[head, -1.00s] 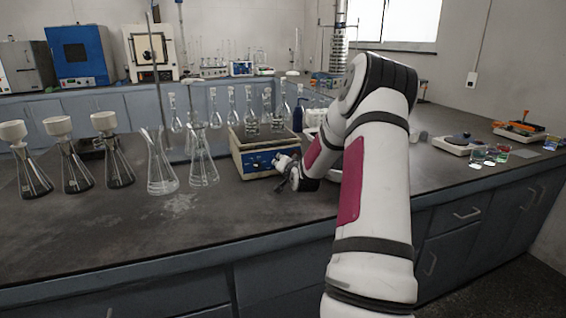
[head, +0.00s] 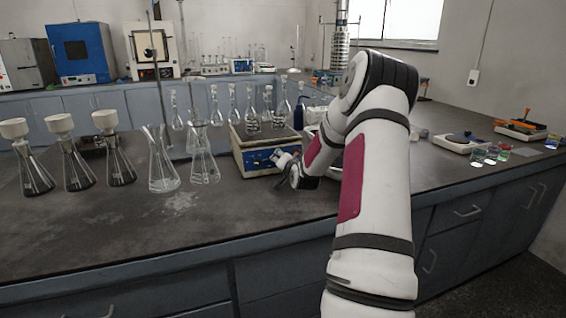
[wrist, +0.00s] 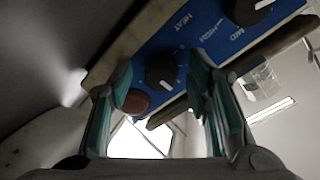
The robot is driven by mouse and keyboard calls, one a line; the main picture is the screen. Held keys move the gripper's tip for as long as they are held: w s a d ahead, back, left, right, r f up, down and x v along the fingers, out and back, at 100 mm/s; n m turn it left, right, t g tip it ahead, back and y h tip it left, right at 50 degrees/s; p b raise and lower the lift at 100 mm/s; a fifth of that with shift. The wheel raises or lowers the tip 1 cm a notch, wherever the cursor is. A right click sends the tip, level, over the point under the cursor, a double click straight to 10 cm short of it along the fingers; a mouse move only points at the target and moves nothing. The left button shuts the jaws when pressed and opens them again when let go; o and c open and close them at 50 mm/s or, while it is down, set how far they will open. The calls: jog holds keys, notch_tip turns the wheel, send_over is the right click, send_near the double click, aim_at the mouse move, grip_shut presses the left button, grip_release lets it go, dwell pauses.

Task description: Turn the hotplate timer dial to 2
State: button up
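The hotplate (head: 238,165) is a beige box with a blue front panel, standing on the bench left of my arm in the head view. In the wrist view its blue panel (wrist: 207,31) is close and tilted, with lettering upside down. One black dial (wrist: 160,71) with a white mark lies between my fingertips; a second black dial (wrist: 246,11) is at the upper right. A reddish round button (wrist: 136,102) is near the left finger. I cannot tell which dial is the timer. My gripper (wrist: 161,78) is open, its fingers either side of the first dial with visible gaps.
Glass flasks (head: 163,170) stand left of the hotplate, with funnel-topped flasks (head: 77,165) further left. Several flasks stand behind it, near a dark blue bottle (head: 299,115). The bench (head: 120,225) in front is clear. A balance (head: 458,143) is at the right.

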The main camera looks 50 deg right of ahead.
jog(key=v, duration=1.2)
dwell(0.4)
